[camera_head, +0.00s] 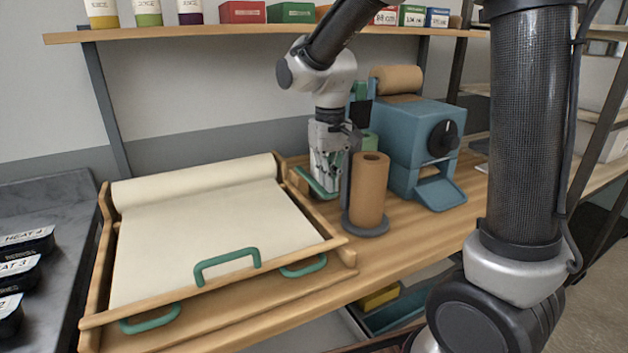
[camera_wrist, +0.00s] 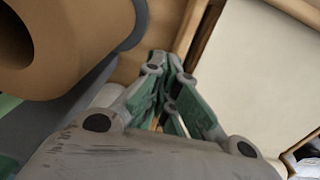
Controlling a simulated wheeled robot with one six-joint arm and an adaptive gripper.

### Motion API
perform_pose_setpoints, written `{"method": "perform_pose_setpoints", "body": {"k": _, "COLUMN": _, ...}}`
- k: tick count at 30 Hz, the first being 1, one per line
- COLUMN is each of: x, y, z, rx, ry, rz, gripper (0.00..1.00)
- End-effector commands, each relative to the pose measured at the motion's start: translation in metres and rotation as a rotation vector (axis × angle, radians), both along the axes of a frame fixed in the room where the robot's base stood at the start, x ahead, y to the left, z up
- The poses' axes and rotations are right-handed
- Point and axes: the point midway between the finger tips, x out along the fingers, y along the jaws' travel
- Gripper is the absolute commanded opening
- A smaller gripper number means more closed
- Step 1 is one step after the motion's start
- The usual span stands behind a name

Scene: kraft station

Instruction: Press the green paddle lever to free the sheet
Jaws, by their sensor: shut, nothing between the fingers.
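My gripper (camera_head: 325,190) points down between the wooden tray and the upright brown roll, its fingers shut and empty. The wrist view shows its green-padded fingers (camera_wrist: 165,95) together. A green bar (camera_head: 306,181) is at the tray's right side, right by the fingertips; I cannot tell whether it is the paddle lever or a tray handle, nor whether the fingers touch it. A cream sheet (camera_head: 205,240) lies in the tray, rolled at the far end; it also shows in the wrist view (camera_wrist: 260,75).
The brown roll (camera_head: 369,190) on its grey base stands close right of my gripper and fills the wrist view's upper left (camera_wrist: 75,40). The wooden tray (camera_head: 235,287) has green handles (camera_head: 227,262). A shelf (camera_head: 200,32) with jars and boxes runs above.

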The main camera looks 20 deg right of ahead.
Motion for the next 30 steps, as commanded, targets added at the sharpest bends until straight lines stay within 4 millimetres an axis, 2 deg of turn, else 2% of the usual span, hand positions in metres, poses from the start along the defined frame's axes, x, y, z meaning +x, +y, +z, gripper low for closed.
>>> {"method": "perform_pose_setpoints", "body": {"k": 30, "x": 0.000, "y": 0.000, "z": -0.031, "rx": 0.000, "ry": -0.001, "rz": 0.000, "gripper": 0.00}}
